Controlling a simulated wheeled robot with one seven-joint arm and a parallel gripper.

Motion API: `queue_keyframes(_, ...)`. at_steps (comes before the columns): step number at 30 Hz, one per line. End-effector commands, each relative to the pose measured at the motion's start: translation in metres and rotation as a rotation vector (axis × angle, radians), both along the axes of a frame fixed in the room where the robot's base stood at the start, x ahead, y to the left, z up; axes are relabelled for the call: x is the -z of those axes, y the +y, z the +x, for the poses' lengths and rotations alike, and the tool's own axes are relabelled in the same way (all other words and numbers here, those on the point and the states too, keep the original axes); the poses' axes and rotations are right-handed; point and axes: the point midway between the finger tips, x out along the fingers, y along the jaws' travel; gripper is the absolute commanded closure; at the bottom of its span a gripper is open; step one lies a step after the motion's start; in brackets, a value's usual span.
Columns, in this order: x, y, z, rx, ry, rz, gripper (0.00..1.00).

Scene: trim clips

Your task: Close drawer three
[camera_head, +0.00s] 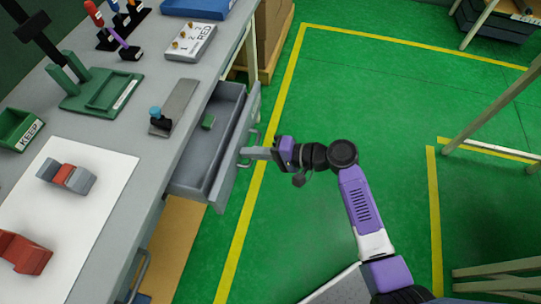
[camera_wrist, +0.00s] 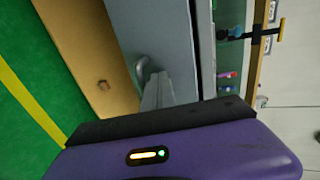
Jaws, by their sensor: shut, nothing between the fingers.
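A grey drawer (camera_head: 192,176) is pulled out from under the workbench, with its front panel (camera_head: 222,185) facing right. I see no number on the drawer. My gripper (camera_head: 244,153) is shut and empty, with its fingertips at the drawer front beside the handle (camera_head: 256,135). I cannot tell whether they touch it. In the wrist view, my grey fingers (camera_wrist: 157,92) point at the grey drawer front (camera_wrist: 150,35), right beside the curved handle (camera_wrist: 141,70).
A cardboard box (camera_head: 271,40) stands behind the drawer.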

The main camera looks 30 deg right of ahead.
Motion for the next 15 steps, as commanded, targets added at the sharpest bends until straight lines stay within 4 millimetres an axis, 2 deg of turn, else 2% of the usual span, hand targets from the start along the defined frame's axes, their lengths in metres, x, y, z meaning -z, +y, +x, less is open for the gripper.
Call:
queue_keyframes(1, 0.0, 0.011, 0.011, -0.005, -0.002, 0.0, 1.0)
queue_keyframes(6, 0.001, 0.045, 0.044, -0.005, -0.003, -0.001, 1.0)
queue_keyframes(15, 0.001, 0.092, 0.092, -0.004, -0.002, -0.001, 1.0)
